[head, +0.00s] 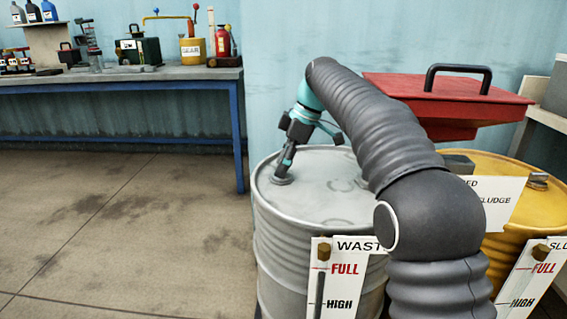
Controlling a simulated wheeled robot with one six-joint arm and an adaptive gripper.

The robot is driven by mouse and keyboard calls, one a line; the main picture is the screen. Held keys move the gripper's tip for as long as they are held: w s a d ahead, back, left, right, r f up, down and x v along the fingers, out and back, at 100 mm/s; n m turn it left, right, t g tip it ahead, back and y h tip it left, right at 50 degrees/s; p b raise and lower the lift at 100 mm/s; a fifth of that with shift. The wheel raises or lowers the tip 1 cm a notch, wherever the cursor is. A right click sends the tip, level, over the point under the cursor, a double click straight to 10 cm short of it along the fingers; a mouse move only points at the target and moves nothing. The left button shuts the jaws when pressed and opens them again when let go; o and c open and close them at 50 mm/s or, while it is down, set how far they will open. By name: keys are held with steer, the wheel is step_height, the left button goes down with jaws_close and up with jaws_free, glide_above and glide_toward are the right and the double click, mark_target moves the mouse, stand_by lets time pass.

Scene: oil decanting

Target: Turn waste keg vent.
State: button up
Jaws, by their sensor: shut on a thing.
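The waste keg (290,235) is a grey metal drum with a level placard reading WAST, FULL and HIGH on its front. Its vent (281,180) is a small round grey fitting on the left part of the lid. My gripper (286,163) points down at the vent from above and is shut on it. The fingers hide part of the vent, so I cannot tell how far it is turned. My arm covers the right part of the lid.
A yellow sludge drum (520,222) stands right of the keg. A red box-like lid with a black handle (440,95) is behind my arm. A blue-legged workbench (150,74) with cans and tools is at back left. The floor at left is clear.

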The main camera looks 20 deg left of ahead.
steer(key=m, duration=0.2)
steer(key=m+t, duration=0.1)
steer(key=m, duration=0.1)
steer(key=shift+s+t, duration=0.15)
steer(key=shift+t, duration=0.15)
steer(key=m+t+p, duration=0.1)
steer(key=m, duration=0.1)
steer(key=m+p, duration=0.1)
steer(key=m, duration=0.2)
steer(key=shift+s+t+h, duration=0.1)
steer(key=shift+t+h, duration=0.2)
steer(key=shift+t, duration=0.1)
steer(key=m+p, duration=0.1)
steer(key=m, duration=0.1)
steer(key=m+t+h+p, duration=0.1)
steer(key=m, duration=0.2)
steer(key=shift+a+h, duration=0.15)
steer(key=shift+h, duration=0.15)
steer(key=shift+m+t+h+p, duration=0.5)
steer(key=shift+m+p, duration=0.4)
steer(key=shift+m, duration=1)
steer(key=shift+f, duration=0.1)
steer(key=o, duration=1.2)
steer(key=shift+c, duration=0.2)
